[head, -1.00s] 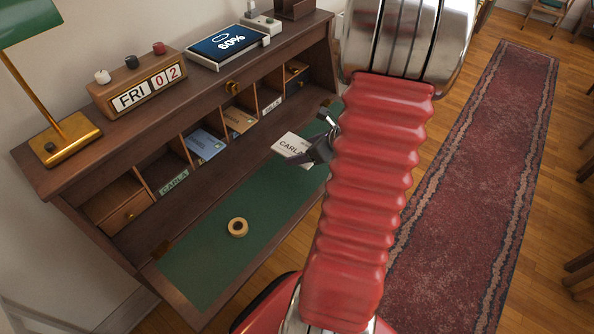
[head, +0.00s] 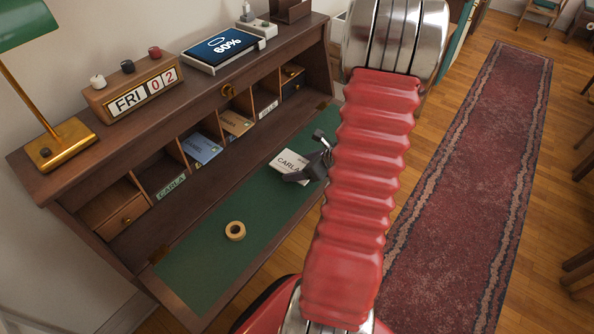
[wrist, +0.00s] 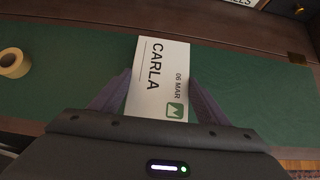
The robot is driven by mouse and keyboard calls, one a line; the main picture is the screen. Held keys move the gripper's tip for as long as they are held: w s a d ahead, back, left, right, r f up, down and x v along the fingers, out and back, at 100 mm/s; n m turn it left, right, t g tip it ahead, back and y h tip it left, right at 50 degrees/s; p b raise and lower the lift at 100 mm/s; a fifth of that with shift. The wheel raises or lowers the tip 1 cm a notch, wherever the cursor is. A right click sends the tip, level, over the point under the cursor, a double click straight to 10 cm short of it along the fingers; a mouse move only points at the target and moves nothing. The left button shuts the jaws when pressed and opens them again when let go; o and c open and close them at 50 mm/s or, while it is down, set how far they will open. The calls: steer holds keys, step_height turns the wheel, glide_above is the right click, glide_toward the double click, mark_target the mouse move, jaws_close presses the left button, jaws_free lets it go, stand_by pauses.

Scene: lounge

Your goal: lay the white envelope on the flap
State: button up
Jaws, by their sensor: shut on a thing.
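The white envelope (head: 287,164), marked CARLA, is at the right part of the desk's green-topped flap (head: 205,262). In the wrist view the envelope (wrist: 158,75) is between my two fingers, its print reading sideways: CARLA, 06 MAR and a green stamp. My gripper (head: 308,166) is shut on its side edges; the fingers also show in the wrist view (wrist: 160,82). The envelope looks roughly flat and close over the green surface (wrist: 228,75); I cannot tell whether it touches it. My arm hides part of the flap's right end.
A tape roll (head: 235,230) lies on the flap's left part. Behind are pigeonholes, one labelled CARLA (head: 171,186), others holding a blue envelope (head: 201,148) and a brown one (head: 235,122). A calendar (head: 130,95), lamp (head: 60,145) and tablet (head: 222,46) stand on top. The middle green area is clear.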

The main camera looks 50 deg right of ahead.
steer(key=shift+f, duration=0.35)
steer(key=shift+f, duration=0.6)
steer(key=o, duration=1.1)
steer(key=shift+a+f, duration=0.1)
steer(key=shift+a, duration=0.05)
steer(key=shift+s+r, duration=0.15)
steer(key=shift+r, duration=0.65)
steer(key=v, duration=1.1)
steer(key=shift+s+r, duration=0.2)
steer(key=shift+r, duration=0.05)
